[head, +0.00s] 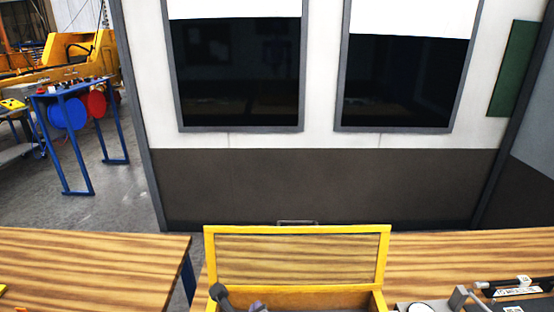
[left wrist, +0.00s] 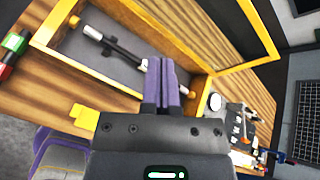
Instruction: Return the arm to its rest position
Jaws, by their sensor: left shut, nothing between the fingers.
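In the left wrist view a silver and black rod-like tool (left wrist: 113,44) lies on the box's dark floor, apart from the fingers. My right gripper is not in view.
A wooden table (head: 90,262) stands at the left, past a gap. Grey fixtures (head: 462,298) sit right of the box. A dark round-ended object (head: 219,293) shows at the box's left side. A wall with dark windows (head: 238,75) stands behind. A keyboard (left wrist: 308,120) shows in the left wrist view.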

